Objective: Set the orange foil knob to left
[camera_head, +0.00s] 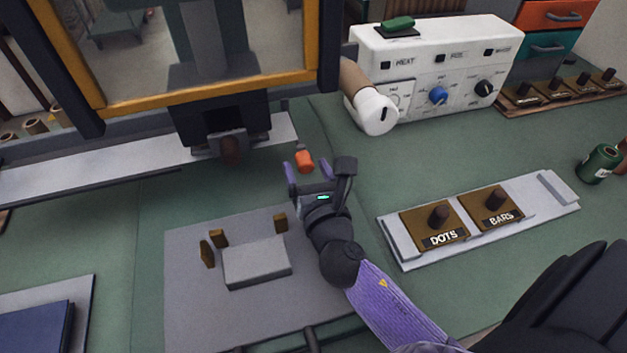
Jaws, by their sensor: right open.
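A small orange knob-like piece (304,161) shows in the head view just beyond my right gripper, below the right end of the press. What it is mounted on is hidden, and I cannot tell which way it is set. My right gripper (304,172) is open, its purple fingers pointing away from me. The orange piece appears between or just behind the fingertips; I cannot tell whether they touch it. My left gripper is not in view.
A yellow-framed press (208,93) stands at the back left. A white control box (430,70) with knobs is at the back right. A grey plate (190,300) with brown blocks lies below my gripper. A tray (555,190) holds DOTS and BARS pieces; a green can (600,163) stands right.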

